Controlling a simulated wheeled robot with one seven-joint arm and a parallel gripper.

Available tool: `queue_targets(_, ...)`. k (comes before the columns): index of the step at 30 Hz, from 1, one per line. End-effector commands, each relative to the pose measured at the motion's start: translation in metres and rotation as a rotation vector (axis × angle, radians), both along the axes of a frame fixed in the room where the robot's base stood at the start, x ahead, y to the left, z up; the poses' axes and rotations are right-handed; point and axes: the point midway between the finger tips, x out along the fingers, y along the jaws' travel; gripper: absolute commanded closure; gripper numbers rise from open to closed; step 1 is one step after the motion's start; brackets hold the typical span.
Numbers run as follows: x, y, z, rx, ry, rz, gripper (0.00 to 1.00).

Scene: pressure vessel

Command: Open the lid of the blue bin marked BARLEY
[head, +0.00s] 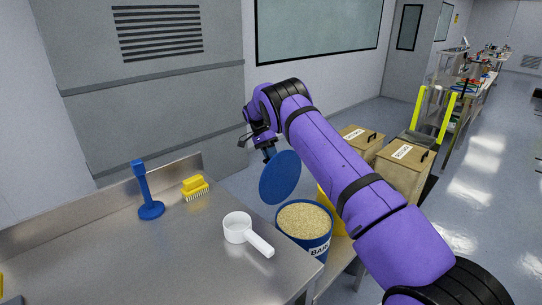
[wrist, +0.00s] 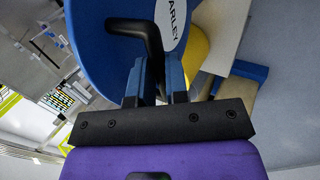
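My gripper (head: 268,152) is at the lid's upper part. In the wrist view, the lid (wrist: 103,52) carries a label (wrist: 171,22) reading "ARLEY", and its black handle (wrist: 154,45) lies between my blue fingers (wrist: 156,88), which appear closed on it.
The steel table (head: 130,265) holds a white scoop (head: 238,228), a yellow brush (head: 195,188) and a blue upright tool (head: 147,195). Tan boxes (head: 404,165) and a yellow bin (head: 327,199) stand behind my arm. The grey wall unit (head: 160,90) is behind the table.

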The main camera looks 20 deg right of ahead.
Motion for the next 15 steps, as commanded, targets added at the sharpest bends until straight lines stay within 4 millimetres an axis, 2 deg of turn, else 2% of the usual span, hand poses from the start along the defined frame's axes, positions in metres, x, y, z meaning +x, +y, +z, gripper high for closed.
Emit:
queue_targets(1, -0.003, 0.002, -0.008, 0.005, 0.013, 0.001, 0.76)
queue_targets(3, -0.003, 0.001, -0.007, 0.004, 0.011, 0.001, 0.60)
queue_targets(15, 0.003, 0.001, 0.003, 0.001, 0.005, 0.000, 0.60)
